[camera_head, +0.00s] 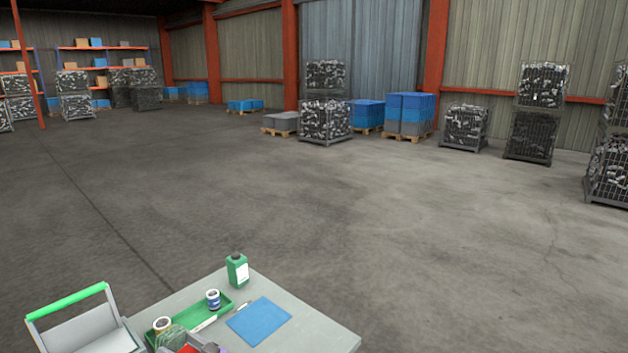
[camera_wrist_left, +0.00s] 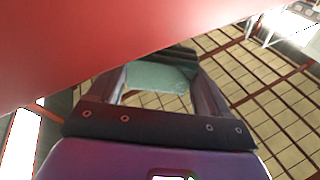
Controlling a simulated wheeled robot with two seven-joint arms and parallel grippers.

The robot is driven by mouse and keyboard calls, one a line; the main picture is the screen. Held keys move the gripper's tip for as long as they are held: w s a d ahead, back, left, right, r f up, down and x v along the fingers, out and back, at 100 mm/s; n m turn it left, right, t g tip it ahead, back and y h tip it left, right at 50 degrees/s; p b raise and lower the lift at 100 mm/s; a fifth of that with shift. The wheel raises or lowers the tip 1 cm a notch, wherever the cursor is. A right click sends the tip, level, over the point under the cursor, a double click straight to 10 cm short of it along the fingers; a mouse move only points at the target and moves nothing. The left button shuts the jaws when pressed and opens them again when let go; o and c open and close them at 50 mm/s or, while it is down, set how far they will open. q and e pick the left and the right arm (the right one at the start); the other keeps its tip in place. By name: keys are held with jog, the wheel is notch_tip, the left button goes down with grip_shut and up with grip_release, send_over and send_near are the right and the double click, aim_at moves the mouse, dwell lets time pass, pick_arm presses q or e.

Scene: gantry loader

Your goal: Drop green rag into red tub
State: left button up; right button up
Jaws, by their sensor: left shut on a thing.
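The green rag (camera_head: 171,338) shows at the bottom edge of the head view, in front of the green tray. My left gripper (camera_head: 188,342) is at the rag and mostly cut off by the frame. In the left wrist view my left gripper (camera_wrist_left: 150,80) is shut on the green rag (camera_wrist_left: 150,77), which spans between its two fingers. A large plain red surface (camera_wrist_left: 90,45) fills the upper left of that view, very near the camera. I cannot tell whether it is the red tub. No whole tub is seen. My right gripper is out of view.
A grey table (camera_head: 318,326) holds a green tray (camera_head: 226,303) with two rolls, a green bottle (camera_head: 237,270) and a blue sheet (camera_head: 259,321). A grey container with a green handle (camera_head: 66,302) stands at left.

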pick_arm(q)
jog(key=o, duration=1)
jog(key=shift+r, duration=0.1)
notch_tip(320, 180, up, 10)
jog(key=p, duration=0.3)
jog(key=shift+p, duration=0.35)
